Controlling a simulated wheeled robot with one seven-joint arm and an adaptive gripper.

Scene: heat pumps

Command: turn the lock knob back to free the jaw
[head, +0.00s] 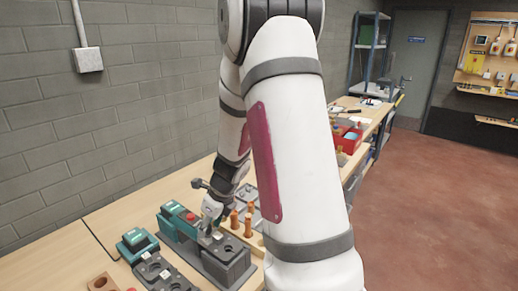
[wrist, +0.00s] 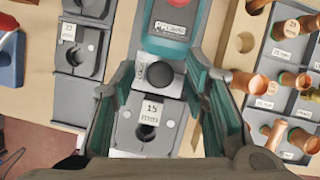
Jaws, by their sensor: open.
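The press tool has a teal body (wrist: 178,30) with a pale label, and a grey jaw block marked 15 mm (wrist: 150,112) in front of it. A dark round knob (wrist: 160,74), which looks like the lock knob, sits where the body meets the block. My gripper (wrist: 161,82) is open, with one finger on each side of the knob and block. I cannot tell whether either finger touches the knob. In the head view my gripper (head: 212,210) is over the tool, beside its red button (head: 191,217), and the knob is not clearly visible there.
Another jaw block (wrist: 78,60) stands left of the tool in the wrist view. A wooden rack (wrist: 240,44) and a grey tray of copper fittings (wrist: 290,82) lie to the right. The bench (head: 125,210) runs along a grey block wall.

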